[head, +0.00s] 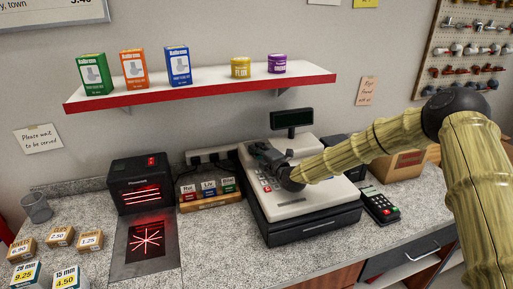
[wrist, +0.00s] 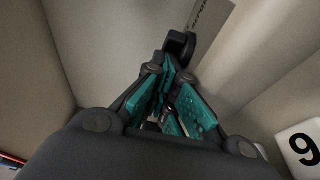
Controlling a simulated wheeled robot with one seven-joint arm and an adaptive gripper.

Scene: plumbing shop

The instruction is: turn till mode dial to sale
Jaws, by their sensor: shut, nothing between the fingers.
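The till (head: 285,205) is a cream and dark grey cash register on the counter. My gripper (head: 262,153) is over the till's upper left part and hides that part. In the wrist view my gripper (wrist: 171,75) has its teal-padded fingers brought together at the tips, with nothing held. A small black knob-like part (wrist: 180,42), perhaps the mode dial, shows just beyond the fingertips. I cannot tell whether the fingers touch it. A grey strip with dark lettering (wrist: 203,18) lies beside it; the lettering is unreadable. The dial's setting cannot be made out.
A display (head: 292,119) rises behind the till. A card reader (head: 379,205) stands to its right. Small labelled boxes (head: 208,190) and a black scanner (head: 140,185) with red lights stand to its left. A red-edged shelf (head: 205,88) hangs above. A white key marked 9 (wrist: 302,149) is near.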

